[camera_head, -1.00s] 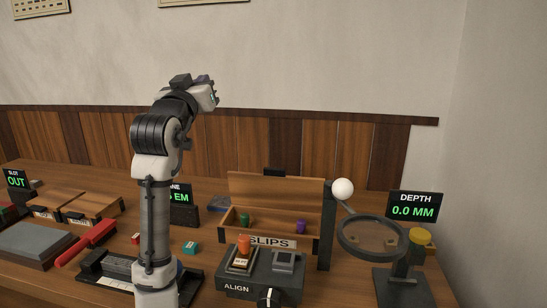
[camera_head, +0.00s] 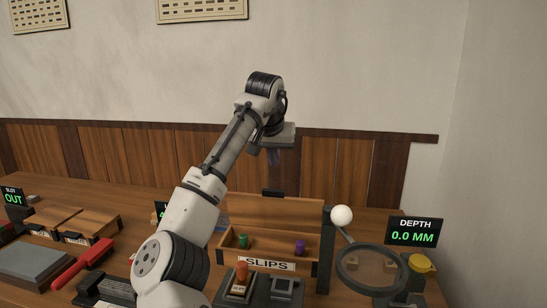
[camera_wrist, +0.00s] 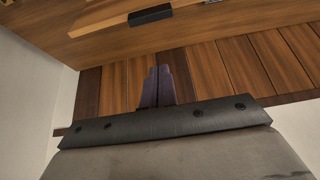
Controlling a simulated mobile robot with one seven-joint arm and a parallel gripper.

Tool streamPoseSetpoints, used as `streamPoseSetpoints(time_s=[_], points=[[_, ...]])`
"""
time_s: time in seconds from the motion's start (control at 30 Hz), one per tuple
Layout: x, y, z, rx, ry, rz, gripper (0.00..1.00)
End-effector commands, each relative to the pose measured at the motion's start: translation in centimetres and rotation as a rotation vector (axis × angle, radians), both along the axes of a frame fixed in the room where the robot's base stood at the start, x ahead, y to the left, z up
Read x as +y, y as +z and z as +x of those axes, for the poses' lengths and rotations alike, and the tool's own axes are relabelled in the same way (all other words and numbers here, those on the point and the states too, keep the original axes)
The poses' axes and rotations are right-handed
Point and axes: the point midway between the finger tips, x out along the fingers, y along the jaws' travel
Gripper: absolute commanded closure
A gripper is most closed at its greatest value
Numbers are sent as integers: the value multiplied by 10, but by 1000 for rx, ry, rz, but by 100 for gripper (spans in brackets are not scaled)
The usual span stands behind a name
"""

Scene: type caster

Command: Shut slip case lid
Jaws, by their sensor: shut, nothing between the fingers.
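The wooden slip case (camera_head: 238,254), labelled SLIPS, stands on the table in the head view. Its lid (camera_head: 265,208) is raised at the back, standing open. A green piece (camera_head: 243,241) and a purple piece (camera_head: 300,246) stand inside. A dark tab (camera_head: 272,192) sits on the lid's top edge. My gripper (camera_head: 275,158) is above and behind the raised lid, in front of the wall panelling, touching nothing. In the wrist view the fingers (camera_wrist: 156,87) are together and empty, and a dark tab (camera_wrist: 150,15) on a wooden edge lies beyond them.
A box with an orange-topped stamp (camera_head: 242,270) stands in front. Wooden boxes (camera_head: 88,227) lie at left.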

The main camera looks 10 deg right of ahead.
Motion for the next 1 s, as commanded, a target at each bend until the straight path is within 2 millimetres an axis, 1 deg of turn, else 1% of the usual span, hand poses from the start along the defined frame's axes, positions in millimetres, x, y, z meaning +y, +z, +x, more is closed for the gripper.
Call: streamPoseSetpoints(time_s=[0.03, 0.3, 0.33, 0.5, 0.63, 0.8, 1.0], points=[[-1, -9, 5, 3, 1, 1, 100], [-10, -60, 33, 1, 0, 0, 100], [-10, -63, 34, -1, -1, 0, 100], [-4, -65, 13, -3, -3, 0, 100], [-1, -66, 4, -4, -2, 0, 100], [1, -68, -3, -3, -3, -2, 100], [1, -68, -4, -2, -2, -2, 100]])
